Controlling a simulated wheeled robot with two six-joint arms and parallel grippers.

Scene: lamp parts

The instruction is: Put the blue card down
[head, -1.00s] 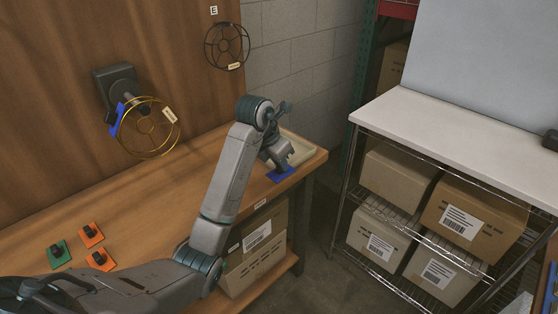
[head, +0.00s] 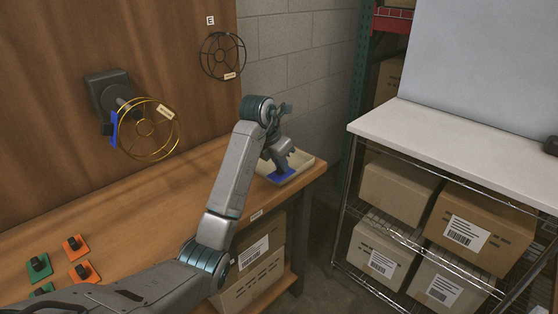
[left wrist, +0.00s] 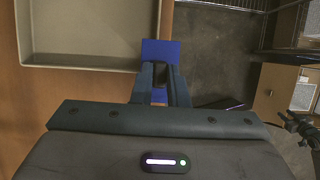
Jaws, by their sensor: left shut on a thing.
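My left gripper (head: 284,168) is shut on a flat blue card (head: 283,176) near the right end of the wooden workbench. The left wrist view shows the card (left wrist: 160,50) between and beyond the fingertips (left wrist: 160,72). There it overlaps the bench's edge, just right of a shallow beige tray (left wrist: 90,68). In the head view the tray (head: 303,159) lies behind the card, partly hidden by the gripper. I cannot tell whether the card touches the bench. A dark claw-like part (left wrist: 300,125) at the right of the wrist view may be my right gripper; its jaws are unclear.
A gold ring frame (head: 150,130) hangs on a wall holder with another blue piece (head: 114,130). A dark ring frame (head: 222,56) hangs to its right. Orange (head: 75,247) and green (head: 40,267) knobbed pieces sit at the bench's left. A boxed shelf (head: 450,145) stands right, across open floor.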

